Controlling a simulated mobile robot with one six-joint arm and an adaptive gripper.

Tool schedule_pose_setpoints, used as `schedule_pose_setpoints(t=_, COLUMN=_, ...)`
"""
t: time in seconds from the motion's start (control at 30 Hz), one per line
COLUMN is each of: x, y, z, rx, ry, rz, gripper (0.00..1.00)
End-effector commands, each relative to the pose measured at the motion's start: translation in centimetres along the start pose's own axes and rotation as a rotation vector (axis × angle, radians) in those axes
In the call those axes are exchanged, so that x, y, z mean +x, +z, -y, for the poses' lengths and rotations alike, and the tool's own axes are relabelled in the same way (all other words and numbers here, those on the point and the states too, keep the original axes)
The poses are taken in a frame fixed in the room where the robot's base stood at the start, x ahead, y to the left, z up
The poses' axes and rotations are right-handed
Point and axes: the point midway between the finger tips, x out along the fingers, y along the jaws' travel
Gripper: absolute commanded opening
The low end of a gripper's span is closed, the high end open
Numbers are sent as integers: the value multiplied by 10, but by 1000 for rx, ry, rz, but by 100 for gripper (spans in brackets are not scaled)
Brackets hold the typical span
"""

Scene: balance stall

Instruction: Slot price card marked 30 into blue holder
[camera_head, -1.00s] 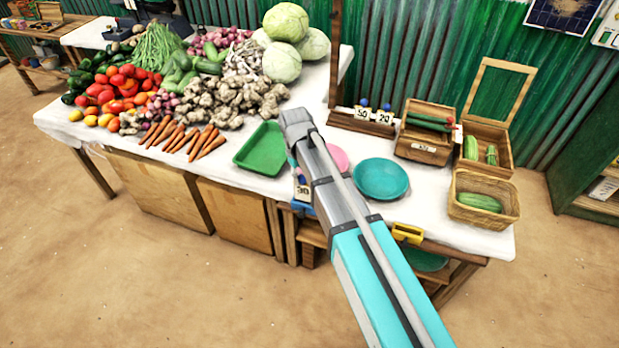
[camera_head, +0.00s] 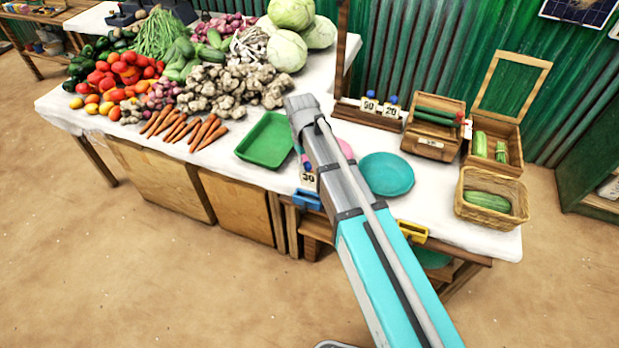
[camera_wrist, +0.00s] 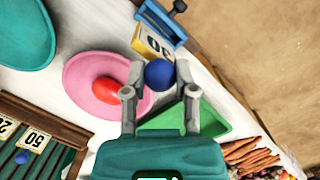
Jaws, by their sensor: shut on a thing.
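The price card marked 30 (camera_head: 308,179) shows beside my arm, just above the blue holder (camera_head: 307,199) in the picture. The holder is on the table's front edge. In the wrist view my gripper (camera_wrist: 159,74) is shut on the card's round blue knob. The card (camera_wrist: 153,43) has a yellowish face and points toward the blue holder (camera_wrist: 164,22), overlapping its near edge in the picture. I cannot tell whether the card touches the holder or is apart from it. My arm hides most of the gripper in the head view.
A green tray (camera_head: 264,140) lies left of my arm. A pink plate (camera_wrist: 98,82) with a red item and a teal plate (camera_head: 386,175) are near. A yellow holder (camera_head: 413,232) is farther right on the front edge. Cards 50 and 20 stand in a rack (camera_head: 365,116) behind.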

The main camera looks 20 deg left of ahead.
Motion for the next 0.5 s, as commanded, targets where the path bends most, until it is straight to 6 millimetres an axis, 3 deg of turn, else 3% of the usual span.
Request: schedule_pose_setpoints(t=0.5, x=28, y=-4, z=-1, rx=2, ry=0, rz=0, gripper=0)
